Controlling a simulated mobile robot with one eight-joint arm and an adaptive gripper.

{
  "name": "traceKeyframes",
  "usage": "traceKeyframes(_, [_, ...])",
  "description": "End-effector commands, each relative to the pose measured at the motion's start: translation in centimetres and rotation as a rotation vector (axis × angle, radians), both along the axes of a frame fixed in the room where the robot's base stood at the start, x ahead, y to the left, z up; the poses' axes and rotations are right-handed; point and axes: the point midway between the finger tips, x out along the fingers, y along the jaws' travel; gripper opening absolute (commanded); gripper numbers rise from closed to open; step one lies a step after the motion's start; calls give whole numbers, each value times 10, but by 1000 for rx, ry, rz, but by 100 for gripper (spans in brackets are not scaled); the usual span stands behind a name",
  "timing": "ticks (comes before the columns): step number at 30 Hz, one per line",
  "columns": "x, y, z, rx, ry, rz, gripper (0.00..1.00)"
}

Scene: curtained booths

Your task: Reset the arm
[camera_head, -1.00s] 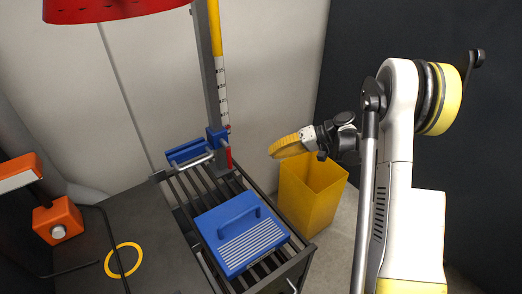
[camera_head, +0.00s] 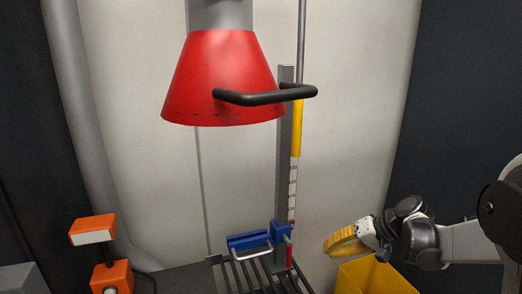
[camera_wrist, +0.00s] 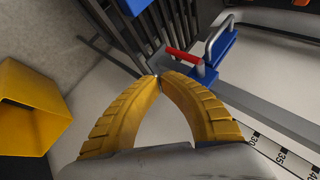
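My gripper (camera_head: 330,246) has yellow ribbed fingers and shows at the lower right of the head view, pointing left beside the yellow bin. In the wrist view its two curved fingers (camera_wrist: 158,77) meet at the tips, with nothing between them. The arm reaches in from the right edge of the head view, its wrist above the bin. The rest of the arm is cut off.
A red hood (camera_head: 222,80) with a black handle (camera_head: 265,98) hangs at upper middle. Below stand a slatted rack (camera_head: 262,278), blue clamp (camera_head: 250,240) and grey upright post (camera_head: 284,160). The yellow bin (camera_head: 372,279) is lower right, the orange device (camera_head: 93,230) lower left.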

Motion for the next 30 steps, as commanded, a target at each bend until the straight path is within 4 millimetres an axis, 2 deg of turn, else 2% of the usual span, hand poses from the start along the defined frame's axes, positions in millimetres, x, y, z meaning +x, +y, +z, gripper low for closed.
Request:
traceKeyframes(1, [-15, 10, 13, -46, 6, -10, 0])
traceKeyframes(3, [-34, 19, 28, -114, 12, -32, 0])
traceKeyframes(9, [-99, 34, 57, -313, -9, -87, 0])
traceKeyframes(13, [-144, 37, 67, -434, -48, -115, 0])
traceKeyframes(18, [-197, 33, 70, -578, -128, -142, 0])
traceKeyframes(24, [-234, 25, 65, -685, -216, -158, 0])
traceKeyframes(30, [-243, 22, 63, -718, -248, -163, 0])
